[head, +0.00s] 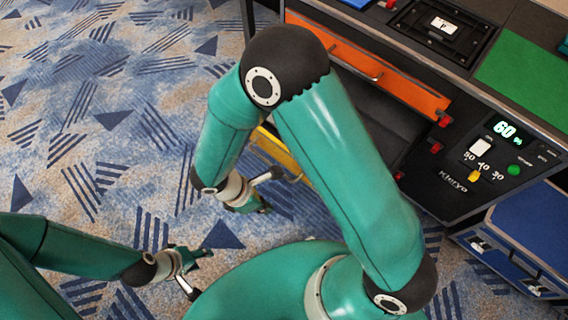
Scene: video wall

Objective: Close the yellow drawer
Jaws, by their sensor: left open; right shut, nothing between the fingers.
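The yellow drawer (274,149) is pulled out below the orange drawer of the dark console. My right arm crosses in front of it and hides much of its front and interior. My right gripper (266,195) is shut and empty, pointing toward the yellow front and close to it. Whether it touches the drawer I cannot tell. My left gripper (198,272) is open and empty, low at the left over the carpet, apart from the drawer.
The console (459,195) carries a lit display reading 60, a yellow switch and a green button. A blue unit (533,226) stands at the lower right. Patterned carpet at the left is clear.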

